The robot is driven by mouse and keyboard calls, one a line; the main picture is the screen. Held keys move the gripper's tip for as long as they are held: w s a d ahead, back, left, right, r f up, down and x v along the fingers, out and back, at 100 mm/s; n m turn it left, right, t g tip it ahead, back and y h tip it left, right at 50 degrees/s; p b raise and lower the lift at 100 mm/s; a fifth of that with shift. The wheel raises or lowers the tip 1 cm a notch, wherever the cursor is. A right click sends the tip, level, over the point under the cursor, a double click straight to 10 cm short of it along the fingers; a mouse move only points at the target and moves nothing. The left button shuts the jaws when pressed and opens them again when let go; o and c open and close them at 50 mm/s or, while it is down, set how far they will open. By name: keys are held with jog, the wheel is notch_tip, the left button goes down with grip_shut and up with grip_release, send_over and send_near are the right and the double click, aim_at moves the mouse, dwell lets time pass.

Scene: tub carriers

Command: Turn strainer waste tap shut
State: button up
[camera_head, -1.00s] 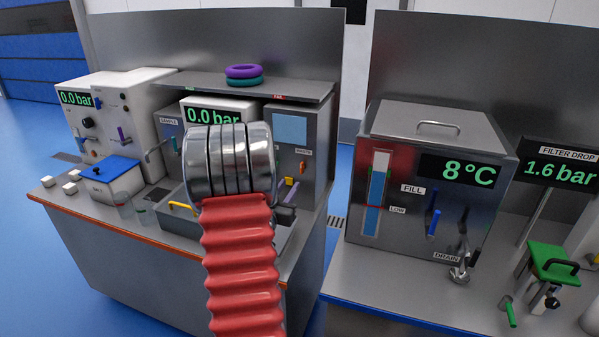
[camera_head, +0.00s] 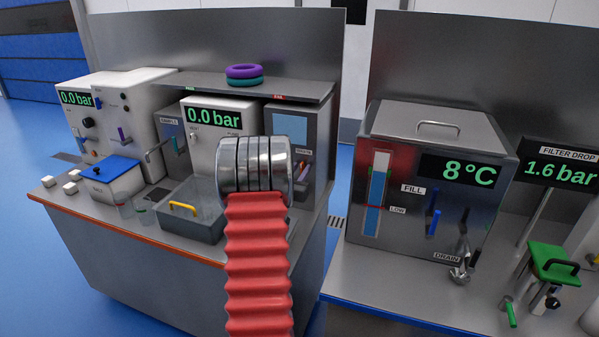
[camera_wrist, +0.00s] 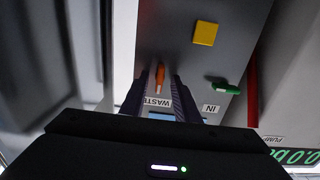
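The waste tap is an orange handle (camera_wrist: 160,75) on a grey cabinet face, beside a label reading WASTE (camera_wrist: 156,102). In the wrist view it points roughly up and down the picture. My gripper (camera_wrist: 158,82) is open, with one dark finger on each side of the handle. I cannot tell whether either finger touches it. In the head view the grey cabinet (camera_head: 313,115) with a pale blue window stands at the right end of the left bench.
A green handle (camera_wrist: 225,87) labelled IN and a yellow square part (camera_wrist: 205,33) sit near the tap on the same face. A grey basin (camera_head: 190,222) with a yellow handle is on the bench left of my arm. A shelf (camera_head: 200,84) with two rings runs above.

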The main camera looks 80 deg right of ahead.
grip_shut()
jog(key=shift+a, duration=0.15)
dwell(0.4)
